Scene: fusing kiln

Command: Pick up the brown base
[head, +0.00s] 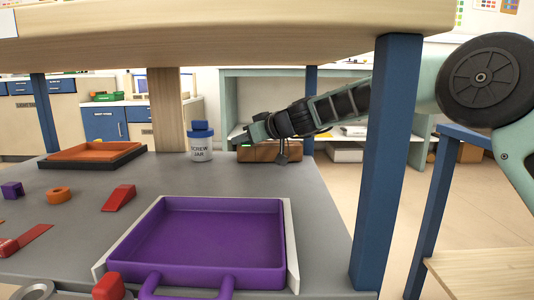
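A low brown block-like thing (262,154), which looks like the brown base, sits at the far edge of the grey shelf, right of the screw jar. My arm reaches in from the right, past the blue post. My gripper (282,157) is at the arm's left end, over the brown thing and partly in front of it. A small dark part of it hangs down before the brown front. The fingers are too small and dark to tell whether they are open or touch it.
A purple tray (210,240) stands at the front. A white screw jar (200,146) with a blue lid and an orange tray (96,151) are farther back. Small red, orange and purple pieces lie left. A blue post (387,165) and the wooden top (220,40) bound the space.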

